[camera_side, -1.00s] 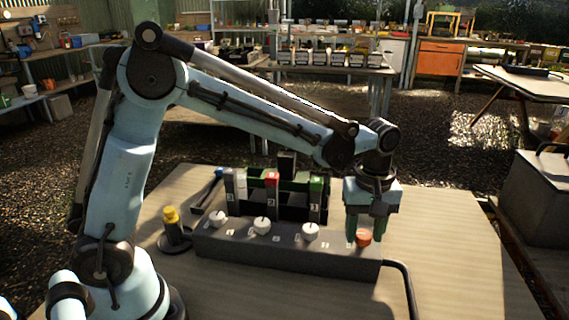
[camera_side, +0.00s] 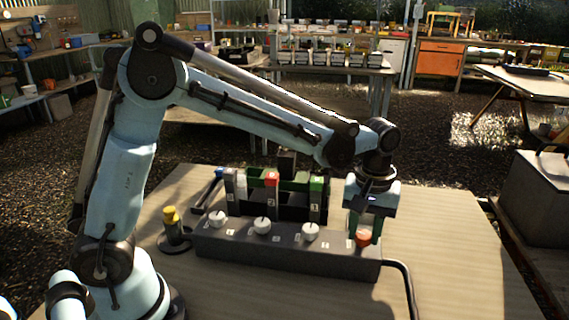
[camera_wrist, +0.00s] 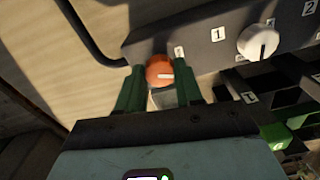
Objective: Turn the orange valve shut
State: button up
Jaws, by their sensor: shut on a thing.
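The orange valve (camera_side: 363,239) is a round knob at the right end of the grey manifold block (camera_side: 290,252). In the wrist view my gripper (camera_wrist: 160,78) is closed around the knob, one finger on each side. The fingers hide the knob's sides.
Several white knobs, one here (camera_side: 310,232), line the block to the left. A yellow-topped post (camera_side: 171,216) stands left. A black hose (camera_side: 408,285) leaves the block's right end. The table's right side is clear.

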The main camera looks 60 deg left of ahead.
aim_at(363, 234)
jog(key=m, duration=1.3)
jog(key=shift+m, duration=0.4)
dwell(0.4)
jog(key=o, duration=1)
jog(key=shift+o, duration=0.2)
jog(key=shift+r, duration=0.1)
notch_tip(363, 234, up, 12)
